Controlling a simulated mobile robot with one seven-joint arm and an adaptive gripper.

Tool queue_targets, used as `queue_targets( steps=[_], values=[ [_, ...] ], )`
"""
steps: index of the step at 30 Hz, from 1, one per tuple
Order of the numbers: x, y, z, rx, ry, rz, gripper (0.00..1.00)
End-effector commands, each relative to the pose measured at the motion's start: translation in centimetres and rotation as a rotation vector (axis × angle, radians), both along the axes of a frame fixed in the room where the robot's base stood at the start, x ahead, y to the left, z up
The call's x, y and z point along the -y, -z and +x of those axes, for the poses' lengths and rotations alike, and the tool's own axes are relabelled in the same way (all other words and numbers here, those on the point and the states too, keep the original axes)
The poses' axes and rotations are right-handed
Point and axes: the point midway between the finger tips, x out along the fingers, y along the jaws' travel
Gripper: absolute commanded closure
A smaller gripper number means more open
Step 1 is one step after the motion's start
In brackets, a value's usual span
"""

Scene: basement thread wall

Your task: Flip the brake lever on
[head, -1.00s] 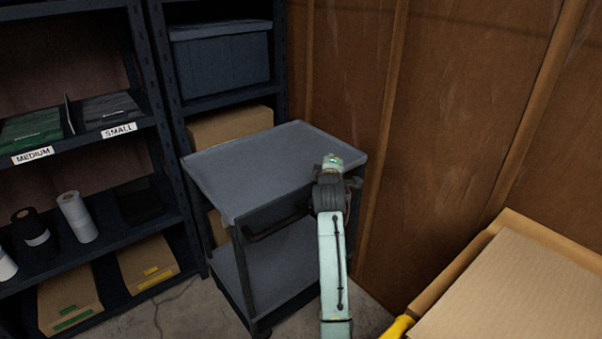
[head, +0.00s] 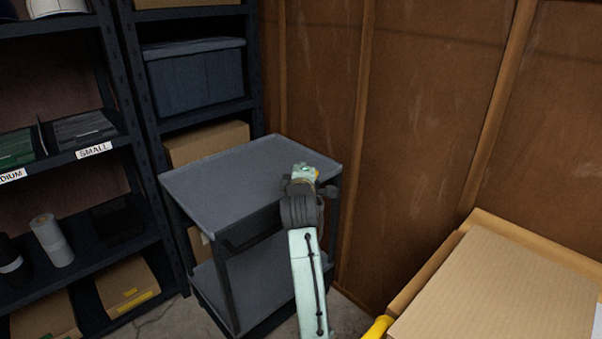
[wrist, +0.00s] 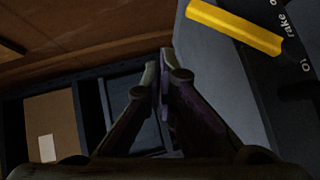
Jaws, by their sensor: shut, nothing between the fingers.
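The brake lever (wrist: 235,27) is a yellow bar at the top right of the wrist view. It lies at a slant across the dark edge of the grey utility cart (head: 225,190). White lettering on that edge reads "On" and "rake", partly cut off. My gripper (wrist: 162,58) is shut and empty, its fingers left of the lever and apart from it in the picture. In the head view my arm covers the cart's right front corner. The fingers are hidden there, and a small yellow patch shows beside the wrist; I cannot tell what it is.
A dark shelf rack (head: 140,150) with boxes and rolls stands left of and behind the cart. A brown panelled wall (head: 415,130) is behind and right. A cardboard box (head: 500,300) and a yellow object (head: 379,328) are at the lower right.

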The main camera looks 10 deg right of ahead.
Motion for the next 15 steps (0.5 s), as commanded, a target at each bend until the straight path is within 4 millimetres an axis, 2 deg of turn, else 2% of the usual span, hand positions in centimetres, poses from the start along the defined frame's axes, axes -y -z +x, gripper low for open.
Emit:
queue_targets(
  steps=[3, 6, 15],
  values=[
    [0.0, -0.9, -1.6, 0.004, 0.000, -0.001, 1.00],
    [-0.1, -1.3, -2.4, 0.003, 0.000, 0.000, 1.00],
    [-0.1, -1.5, -2.8, 0.001, -0.001, 0.000, 1.00]
  ],
)
